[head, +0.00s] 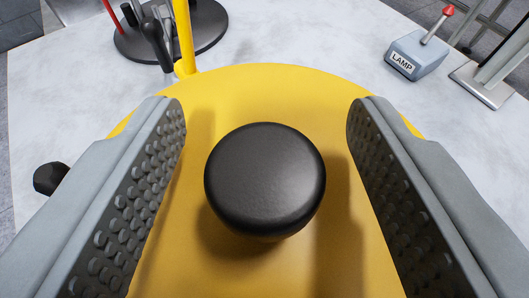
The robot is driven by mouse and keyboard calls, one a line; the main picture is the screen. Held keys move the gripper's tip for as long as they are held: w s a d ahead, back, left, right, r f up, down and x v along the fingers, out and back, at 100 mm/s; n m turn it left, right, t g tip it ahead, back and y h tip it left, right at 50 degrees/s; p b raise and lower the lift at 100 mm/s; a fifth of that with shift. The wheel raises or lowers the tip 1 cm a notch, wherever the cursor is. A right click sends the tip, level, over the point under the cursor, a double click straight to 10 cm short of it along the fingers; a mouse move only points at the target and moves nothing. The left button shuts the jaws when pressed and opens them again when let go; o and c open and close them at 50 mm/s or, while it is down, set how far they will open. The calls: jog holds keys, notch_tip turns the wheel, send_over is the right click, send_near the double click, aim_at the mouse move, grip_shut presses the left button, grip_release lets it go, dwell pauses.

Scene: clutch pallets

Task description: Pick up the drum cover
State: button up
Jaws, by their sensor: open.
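The drum cover (265,85) is a round yellow disc that fills the middle of the head view. A black round knob (265,178) stands up from it. My gripper (265,112) is open, with one studded grey finger on each side of the knob. Gaps show between the knob and both fingers. The near part of the cover runs out of the picture, and the fingers hide parts of its left and right sides.
A yellow post (184,35) rises just behind the cover. A black round base (200,38) with black and red-handled items stands behind it on the pale tabletop (300,30). A grey LAMP switch box (418,54) and a metal bracket (485,84) are at right.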

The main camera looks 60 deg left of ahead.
jog(key=c, duration=1.1)
